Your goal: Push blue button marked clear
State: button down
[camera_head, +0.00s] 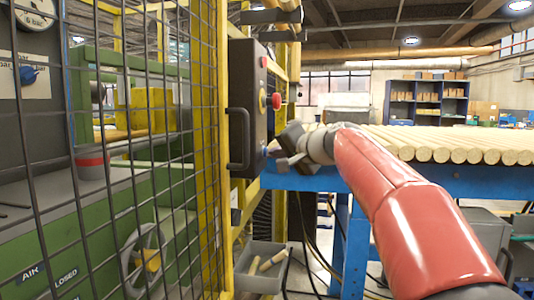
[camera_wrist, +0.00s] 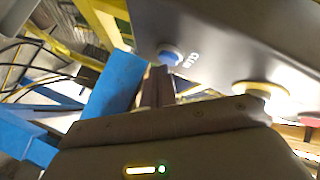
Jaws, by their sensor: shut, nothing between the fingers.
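The blue button (camera_wrist: 168,56) sits on the grey face of the control box (camera_wrist: 225,40) in the wrist view, with a partly legible label beside it that appears to read CLEAR. My gripper (camera_wrist: 158,72) is shut and empty. Its fingertips are close to the blue button, just below it in the picture; I cannot tell whether they touch.
A red mushroom button (camera_head: 274,101) is higher on the box. Yellow mesh fencing (camera_head: 208,150) stands left. A blue-framed table (camera_head: 440,180) with wooden rods is right; a grey bin (camera_head: 262,268) is below.

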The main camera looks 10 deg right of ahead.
jog(key=shift+w+a, duration=0.1)
jog(key=shift+a, duration=0.2)
dwell(0.4)
jog(key=shift+d, duration=0.15)
jog(key=shift+s+d+b, duration=0.25)
jog(key=shift+d+b, duration=0.1)
jog(key=shift+d, duration=0.25)
jog(key=shift+s+d+b, duration=0.25)
jog(key=shift+d, duration=0.55)
jog(key=shift+s+d+b, duration=0.25)
jog(key=shift+s+d, duration=0.05)
jog(key=shift+d, duration=0.5)
jog(key=shift+s+d+b, duration=0.25)
jog(key=shift+d, duration=0.55)
